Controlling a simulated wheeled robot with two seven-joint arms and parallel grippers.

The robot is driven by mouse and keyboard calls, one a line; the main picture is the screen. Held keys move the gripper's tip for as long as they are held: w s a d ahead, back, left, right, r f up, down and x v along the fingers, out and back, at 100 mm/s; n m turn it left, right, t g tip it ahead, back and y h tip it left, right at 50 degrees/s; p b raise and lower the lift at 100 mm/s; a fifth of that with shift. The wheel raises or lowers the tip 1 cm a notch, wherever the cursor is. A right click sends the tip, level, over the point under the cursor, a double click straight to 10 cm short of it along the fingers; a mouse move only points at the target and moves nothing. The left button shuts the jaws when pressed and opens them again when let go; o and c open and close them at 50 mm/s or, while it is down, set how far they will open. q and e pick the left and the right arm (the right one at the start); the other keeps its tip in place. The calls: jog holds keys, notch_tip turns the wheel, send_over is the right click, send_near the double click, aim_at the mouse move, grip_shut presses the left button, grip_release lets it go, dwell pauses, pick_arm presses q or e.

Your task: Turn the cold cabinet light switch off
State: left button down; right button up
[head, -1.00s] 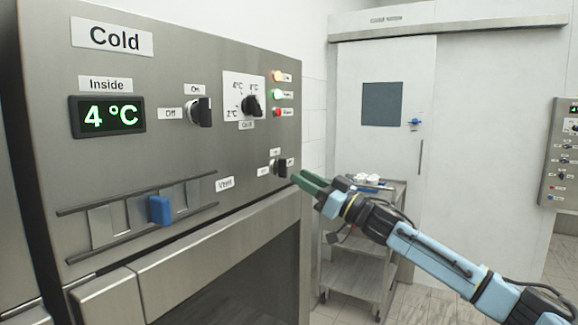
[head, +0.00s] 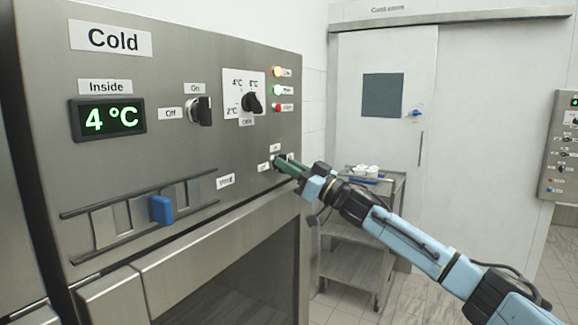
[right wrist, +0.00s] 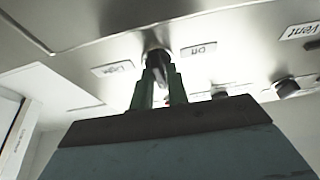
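The cold cabinet (head: 225,135) carries the light switch, a small dark knob at the lower right of its panel. In the head view the fingers of my right gripper (head: 284,162) cover most of this switch. The right wrist view shows the light switch (right wrist: 156,58) between the two green fingertips of my right gripper (right wrist: 159,78), with little or no gap on either side. A label (right wrist: 198,49) reading Off is to its right there, and another label (right wrist: 117,68) is to its left. My left gripper is not in view.
Above are a black On/Off knob (head: 203,111), a temperature knob (head: 252,103) and coloured lamps (head: 277,90). A blue vent slider (head: 161,209) sits lower left. A steel cart (head: 352,236) stands behind my right arm, before a white door (head: 385,160).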

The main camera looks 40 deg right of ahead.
grip_shut()
jog(key=shift+n, duration=0.4)
jog(key=n+g+y+p, duration=0.1)
jog(key=n+g+p, duration=0.1)
jog(key=n, duration=0.5)
jog(key=n+g+y+p, duration=0.2)
jog(key=n+g, duration=0.1)
jog(key=n, duration=0.4)
jog(key=n+g+y+p, duration=0.1)
jog(key=n+g+p, duration=0.1)
jog(key=n, duration=0.5)
jog(key=shift+n+g+p, duration=0.3)
jog(key=shift+g+p, duration=0.1)
jog(key=shift+g, duration=0.1)
jog(key=shift+o, duration=2.2)
grip_release()
